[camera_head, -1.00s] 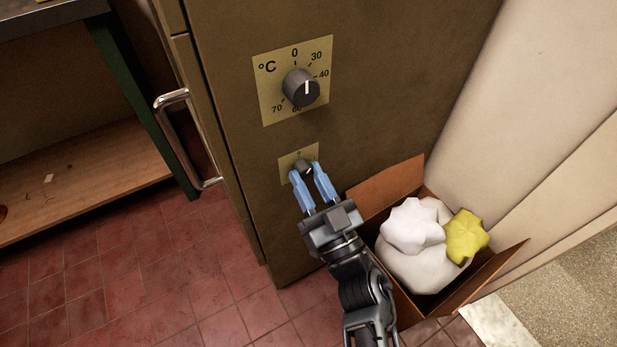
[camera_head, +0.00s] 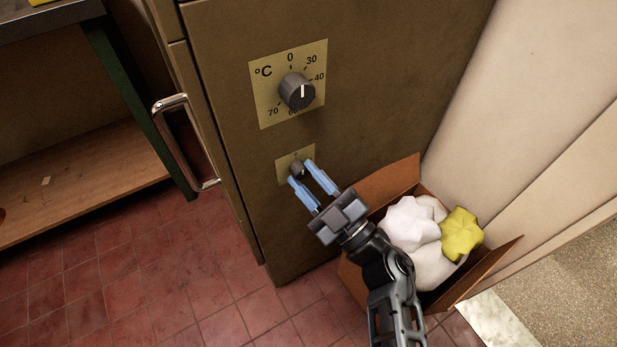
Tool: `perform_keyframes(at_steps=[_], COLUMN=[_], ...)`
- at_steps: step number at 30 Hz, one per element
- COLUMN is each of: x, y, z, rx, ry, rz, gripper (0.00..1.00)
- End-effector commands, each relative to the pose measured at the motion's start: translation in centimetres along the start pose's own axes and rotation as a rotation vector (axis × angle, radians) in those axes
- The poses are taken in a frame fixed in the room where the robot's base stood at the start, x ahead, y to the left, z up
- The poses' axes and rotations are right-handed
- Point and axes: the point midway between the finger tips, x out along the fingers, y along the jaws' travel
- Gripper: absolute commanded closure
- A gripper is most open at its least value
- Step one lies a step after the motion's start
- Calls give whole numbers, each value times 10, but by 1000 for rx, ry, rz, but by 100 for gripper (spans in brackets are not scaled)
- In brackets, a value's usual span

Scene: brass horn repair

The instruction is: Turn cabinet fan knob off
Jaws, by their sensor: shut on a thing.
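The brown cabinet (camera_head: 370,75) fills the middle of the view. Its small dark fan knob (camera_head: 297,167) sits on a small yellow plate (camera_head: 283,164), below the larger temperature dial. My gripper (camera_head: 300,171) has its blue fingers on either side of the small knob and is shut on it. The fingers hide part of the knob and of the plate's markings, so I cannot read its setting.
The larger temperature knob (camera_head: 297,92) is on the °C plate above. A chrome handle (camera_head: 172,140) sticks out at the cabinet's left. An open cardboard box (camera_head: 385,185) with white and yellow crumpled things stands at the right. Red tiled floor (camera_head: 150,275) is clear at the left.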

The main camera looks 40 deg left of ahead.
Motion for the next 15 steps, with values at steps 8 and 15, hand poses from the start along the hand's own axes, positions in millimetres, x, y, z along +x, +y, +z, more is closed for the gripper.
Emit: perform_keyframes(at_steps=[8,15], x=[0,0], y=[0,0], z=[0,0], rx=[-14,-13], ry=[1,1], rz=[-6,-6], gripper=[99,66])
